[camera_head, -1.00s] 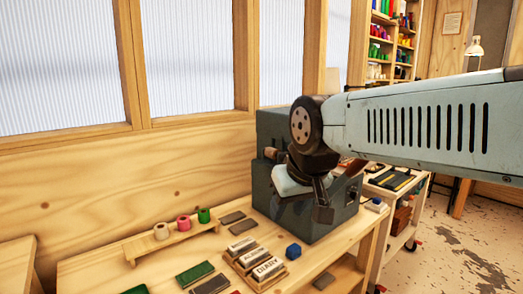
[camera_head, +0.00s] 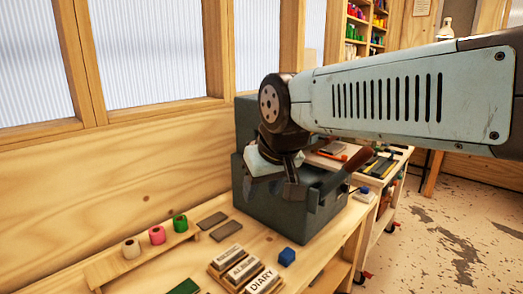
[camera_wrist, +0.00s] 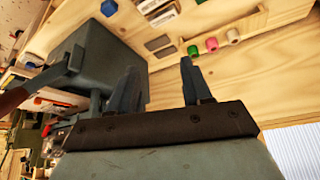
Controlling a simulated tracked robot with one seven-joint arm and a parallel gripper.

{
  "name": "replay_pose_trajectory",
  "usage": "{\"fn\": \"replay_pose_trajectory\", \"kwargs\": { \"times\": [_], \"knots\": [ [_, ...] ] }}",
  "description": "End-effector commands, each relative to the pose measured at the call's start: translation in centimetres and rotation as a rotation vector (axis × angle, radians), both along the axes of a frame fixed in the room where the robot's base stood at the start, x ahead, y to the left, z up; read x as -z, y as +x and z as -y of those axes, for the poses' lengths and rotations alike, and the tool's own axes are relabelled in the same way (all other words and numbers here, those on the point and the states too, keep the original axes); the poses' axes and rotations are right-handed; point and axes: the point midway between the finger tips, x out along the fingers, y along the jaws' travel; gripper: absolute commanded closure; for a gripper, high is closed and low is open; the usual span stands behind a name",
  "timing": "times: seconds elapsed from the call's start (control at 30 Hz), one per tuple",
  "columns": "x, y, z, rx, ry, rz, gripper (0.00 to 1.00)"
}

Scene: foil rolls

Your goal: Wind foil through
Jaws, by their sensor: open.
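Three small foil rolls, cream (camera_head: 131,248), pink (camera_head: 157,235) and green (camera_head: 180,224), stand in a row on a low wooden rack (camera_head: 105,268). They also show at the top of the wrist view as green (camera_wrist: 193,50), pink (camera_wrist: 212,44) and cream (camera_wrist: 233,36). A dark grey-green machine (camera_head: 315,213) stands on the bench, with a brown-handled lever (camera_head: 352,168) at its right. My gripper (camera_head: 275,189) is in front of the machine in the head view. In the wrist view my gripper (camera_wrist: 157,68) has its fingers apart, with nothing between them.
A wooden tray with lettered blocks (camera_head: 262,280), one reading DIARY, sits at the bench front. A blue cube (camera_head: 287,257) is beside the machine. Grey plates (camera_head: 212,220) lie behind the tray. A cart (camera_head: 385,200) stands to the right.

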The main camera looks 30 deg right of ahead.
Motion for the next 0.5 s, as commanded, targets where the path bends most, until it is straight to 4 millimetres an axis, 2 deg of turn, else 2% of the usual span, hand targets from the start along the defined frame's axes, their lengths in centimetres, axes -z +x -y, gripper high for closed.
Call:
{"fn": "replay_pose_trajectory", "kwargs": {
  "times": [0.17, 0.27, 0.5],
  "knots": [
    [-1.3, 1.4, 0.4, 0.065, 0.013, -0.027, 0.49],
    [-2.8, 3.4, 0.5, 0.154, 0.032, -0.063, 0.49],
    [-6.5, 9.4, 2.9, 0.422, 0.096, -0.166, 0.49]
  ]
}}
